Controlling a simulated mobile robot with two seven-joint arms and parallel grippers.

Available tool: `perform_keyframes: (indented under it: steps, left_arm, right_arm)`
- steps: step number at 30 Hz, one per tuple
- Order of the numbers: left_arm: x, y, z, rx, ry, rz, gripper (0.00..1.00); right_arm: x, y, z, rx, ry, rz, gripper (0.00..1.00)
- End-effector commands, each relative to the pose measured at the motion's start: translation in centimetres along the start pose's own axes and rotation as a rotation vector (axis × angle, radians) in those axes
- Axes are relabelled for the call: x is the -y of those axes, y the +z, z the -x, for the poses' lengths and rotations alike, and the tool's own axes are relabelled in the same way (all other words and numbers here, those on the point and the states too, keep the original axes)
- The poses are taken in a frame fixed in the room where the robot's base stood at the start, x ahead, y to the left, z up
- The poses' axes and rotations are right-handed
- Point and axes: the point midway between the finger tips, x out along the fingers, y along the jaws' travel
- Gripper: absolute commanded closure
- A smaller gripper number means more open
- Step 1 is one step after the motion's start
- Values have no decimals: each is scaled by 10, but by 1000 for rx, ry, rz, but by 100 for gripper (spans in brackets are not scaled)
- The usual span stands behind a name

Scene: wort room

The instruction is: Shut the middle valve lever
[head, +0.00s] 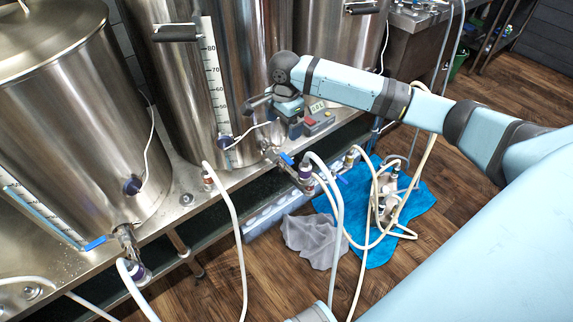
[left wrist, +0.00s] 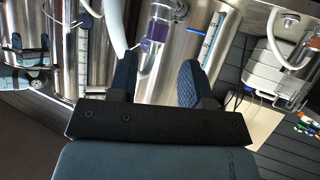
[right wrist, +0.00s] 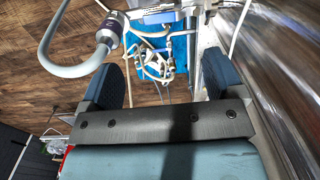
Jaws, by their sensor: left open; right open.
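The middle tank's valve (head: 268,150) has a small blue lever (head: 287,159), which appears to lie roughly along its outlet pipe. A white hose with a purple collar (head: 305,171) hangs from that outlet. My right gripper (head: 272,104) is close to the middle tank, above and apart from the lever, and partly hidden by its wrist. The right wrist view shows its two fingers (right wrist: 168,82) spread and empty, with the hose coupling (right wrist: 108,34) beyond them. My left gripper (left wrist: 158,78) is open and empty in the left wrist view, with a purple-collared coupling (left wrist: 157,32) beyond its fingers.
The left tank's valve has a blue lever (head: 96,243) pointing across its pipe. Loose white hoses (head: 238,230) hang in front. A blue cloth (head: 415,207) and a grey cloth (head: 312,240) lie on the floor.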

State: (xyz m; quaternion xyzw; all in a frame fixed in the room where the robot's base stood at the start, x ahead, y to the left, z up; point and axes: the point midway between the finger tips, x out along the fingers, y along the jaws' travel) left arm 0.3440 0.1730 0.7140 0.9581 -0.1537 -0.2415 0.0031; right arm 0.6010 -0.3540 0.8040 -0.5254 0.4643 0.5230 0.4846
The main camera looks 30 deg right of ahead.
Motion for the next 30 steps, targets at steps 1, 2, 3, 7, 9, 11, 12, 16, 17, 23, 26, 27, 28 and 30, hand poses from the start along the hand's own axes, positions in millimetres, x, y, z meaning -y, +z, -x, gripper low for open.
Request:
perform_keyframes:
  steps: [1,2,3,7,9,11,12,16,17,23,26,27,28,30]
  left_arm:
    - [0,4,-2,-2,1,1,55]
    - [0,4,-3,-3,1,1,55]
    - [0,4,-3,-3,2,1,55]
    - [0,4,-3,-7,4,3,55]
    - [-1,5,-4,-11,6,4,55]
    - [-1,6,-4,-16,8,6,55]
    - [-1,6,-5,-20,10,7,55]
    - [-4,2,-7,-51,20,12,55]
    - [-5,-1,-8,-67,25,13,55]
    - [-15,-26,-9,-179,58,21,55]
    - [-18,-35,-8,-218,70,25,55]
    - [-19,-38,-8,-231,73,26,55]
    - [-20,-40,-8,-239,76,27,55]
    - [-21,-43,-7,-252,80,29,55]
  right_arm:
    - [1,-7,1,-10,10,-32,13]
    - [1,-9,3,-14,16,-47,13]
    - [1,-11,3,-18,22,-60,13]
    - [0,-12,-5,-19,27,-69,13]
    - [0,-12,-16,-19,28,-69,13]
    - [-1,-12,-28,-19,28,-68,13]
    - [-1,-12,-37,-19,27,-68,13]
    - [-1,-12,-66,-19,27,-67,13]
    - [-2,-12,-73,-18,26,-67,13]
    - [-2,-13,-109,-18,24,-66,13]
    - [-2,-13,-121,-18,25,-66,13]
    - [-2,-13,-124,-18,24,-66,13]
    - [-2,-13,-126,-18,24,-66,13]
    - [-3,-13,-130,-18,23,-65,13]
